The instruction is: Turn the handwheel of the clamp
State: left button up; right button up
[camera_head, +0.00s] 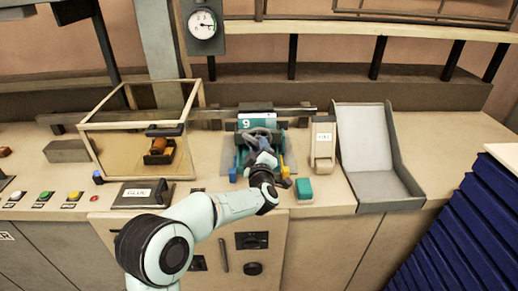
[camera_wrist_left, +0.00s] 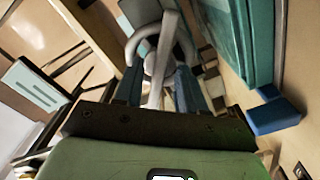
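The clamp (camera_head: 241,150) is a teal fixture on the bench under a sign marked 9. Its grey handwheel (camera_head: 258,135) sits on its front, partly hidden by my arm. In the left wrist view the handwheel (camera_wrist_left: 176,22) shows as a curved grey rim with a spoke. My left gripper (camera_head: 260,154) is at the handwheel. In the left wrist view its two dark fingers (camera_wrist_left: 159,80) stand apart, with a grey spoke between them. I cannot tell whether they touch it. My right gripper is not in view.
A clear framed box (camera_head: 112,150) stands left of the clamp, and an open grey tray (camera_head: 379,190) stands right. A beige device (camera_head: 323,143) and a teal block (camera_head: 303,189) are close on the right. A gauge (camera_head: 203,25) hangs above. Blue stacked bins (camera_head: 465,225) are at the lower right.

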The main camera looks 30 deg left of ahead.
pick_arm(q)
grip_shut()
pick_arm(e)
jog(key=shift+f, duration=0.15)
pick_arm(q)
jog(key=shift+n+b, duration=7.55)
jog(key=shift+n, duration=0.45)
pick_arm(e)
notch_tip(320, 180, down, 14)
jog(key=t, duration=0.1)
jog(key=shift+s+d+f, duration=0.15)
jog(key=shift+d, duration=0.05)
